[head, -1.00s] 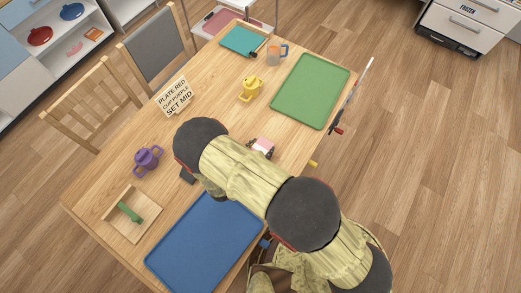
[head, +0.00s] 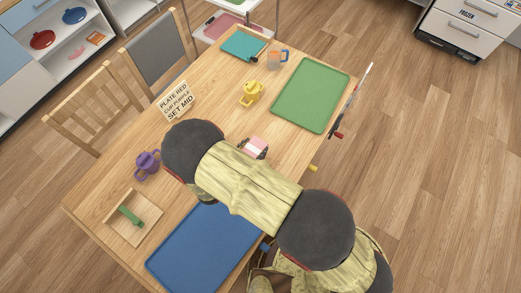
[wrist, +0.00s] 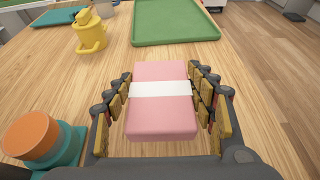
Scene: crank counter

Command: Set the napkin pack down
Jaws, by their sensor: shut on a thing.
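The napkin pack is a pink block with a white band around its middle. In the wrist view the napkin pack (wrist: 160,112) sits between the fingers of my gripper (wrist: 162,98), which is shut on it from left and right. In the head view the napkin pack (head: 255,146) shows just past my arm, over the middle of the wooden table (head: 215,100). My gripper (head: 252,148) is mostly hidden there by my arm. I cannot tell whether the pack's underside touches the table.
A green tray (head: 311,95) lies at the far right and a blue tray (head: 205,250) at the near side. A yellow cup (head: 252,94), a purple cup (head: 147,165), a lettered sign (head: 175,101) and a wooden box (head: 119,226) stand around. Bare tabletop lies between the pack and the yellow cup.

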